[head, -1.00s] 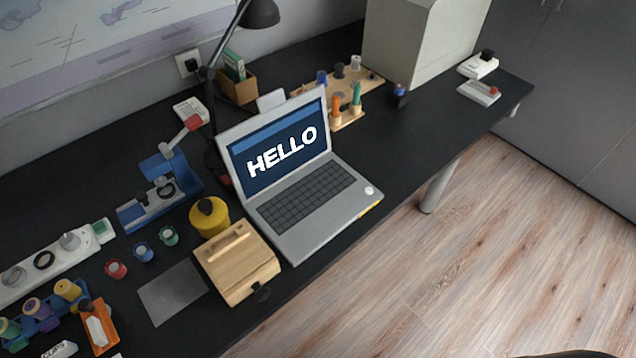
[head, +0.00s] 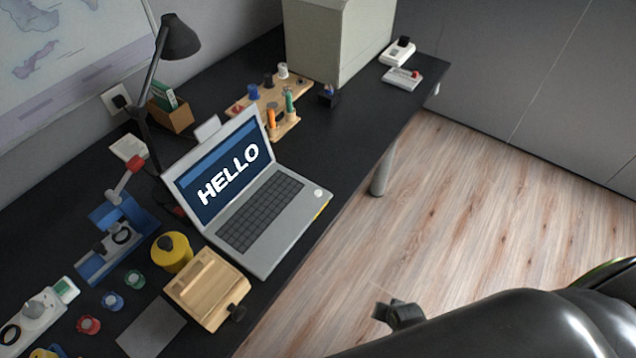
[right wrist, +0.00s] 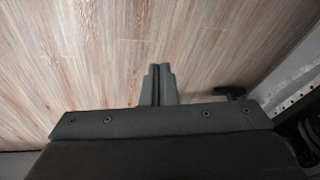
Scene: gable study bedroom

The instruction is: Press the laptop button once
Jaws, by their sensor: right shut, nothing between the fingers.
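An open silver laptop (head: 285,222) stands on the black desk, its screen (head: 225,180) lit with the word HELLO. A round white button (head: 318,193) sits on its base at the right front corner, beside the keyboard; a yellow strip marks the edge near it. My right gripper (right wrist: 158,68) is shut and empty in the right wrist view, with only wood floor beyond its fingers. In the head view my right arm comes in from the lower right, and its dark end (head: 398,314) is over the floor, apart from the desk and laptop. My left gripper is not in view.
A wooden box (head: 207,289) and a yellow pot (head: 171,252) stand left of the laptop. A desk lamp (head: 180,38) and a wooden tool rack (head: 285,126) are behind it. The desk's front edge beside the laptop is clear, with open floor (head: 470,215) to the right.

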